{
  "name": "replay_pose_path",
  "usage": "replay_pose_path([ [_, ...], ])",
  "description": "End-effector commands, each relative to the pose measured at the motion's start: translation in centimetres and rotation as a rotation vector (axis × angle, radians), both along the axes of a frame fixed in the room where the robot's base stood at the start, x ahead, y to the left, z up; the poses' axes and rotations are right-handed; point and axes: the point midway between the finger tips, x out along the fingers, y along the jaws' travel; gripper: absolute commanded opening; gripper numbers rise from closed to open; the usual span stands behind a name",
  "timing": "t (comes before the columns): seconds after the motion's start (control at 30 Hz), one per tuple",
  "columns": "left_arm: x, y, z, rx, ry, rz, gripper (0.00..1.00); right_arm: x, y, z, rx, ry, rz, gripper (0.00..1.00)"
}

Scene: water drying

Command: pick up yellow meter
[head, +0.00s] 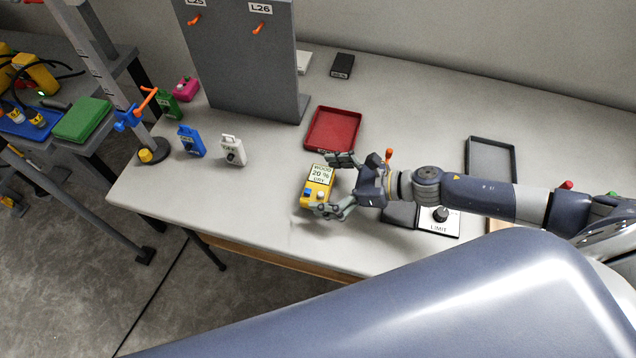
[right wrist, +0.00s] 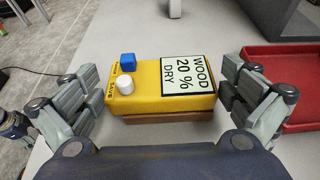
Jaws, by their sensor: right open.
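The yellow meter (head: 317,190) lies on the table near its front edge, left of my right gripper. Its label reads "WOOD 20 % DRY", and it has a blue and a white button. In the right wrist view the yellow meter (right wrist: 150,82) sits between the two fingers, on top of something brown. My right gripper (head: 338,184) is open, with one finger at each end of the meter. In the right wrist view the gripper (right wrist: 165,103) shows gaps or near contact at the meter's ends; I cannot tell if it touches. My left gripper is not in view.
A red tray (head: 333,128) lies just behind the meter. A dark tray (head: 490,158) is at the right. A LIMIT box (head: 440,222) sits below my right arm.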

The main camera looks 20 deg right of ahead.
Motion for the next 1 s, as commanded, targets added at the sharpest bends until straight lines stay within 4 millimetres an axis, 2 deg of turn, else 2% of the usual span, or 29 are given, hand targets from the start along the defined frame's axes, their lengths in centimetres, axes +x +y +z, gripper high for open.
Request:
replay_pose_path([
  [0.17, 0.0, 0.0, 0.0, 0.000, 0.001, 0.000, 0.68, 0.0, 0.0, -0.1, -0.001, 0.001, 0.000, 1.00],
  [0.33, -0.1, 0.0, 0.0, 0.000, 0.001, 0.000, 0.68, 0.0, 0.0, -0.1, -0.001, 0.001, 0.000, 0.64],
  [0.37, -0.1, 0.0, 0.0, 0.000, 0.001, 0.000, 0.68, 0.0, 0.0, -0.1, -0.001, 0.001, 0.000, 0.61],
  [0.77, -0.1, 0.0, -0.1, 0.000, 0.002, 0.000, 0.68, 0.0, -0.1, 0.4, -0.001, -0.001, 0.000, 0.61],
  [0.87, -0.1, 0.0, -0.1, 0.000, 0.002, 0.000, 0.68, 0.0, -0.1, 1.2, -0.002, -0.003, 0.002, 0.61],
  [1.0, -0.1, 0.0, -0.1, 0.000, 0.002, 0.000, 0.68, 0.1, -0.1, 3.1, -0.003, -0.006, 0.003, 0.61],
])
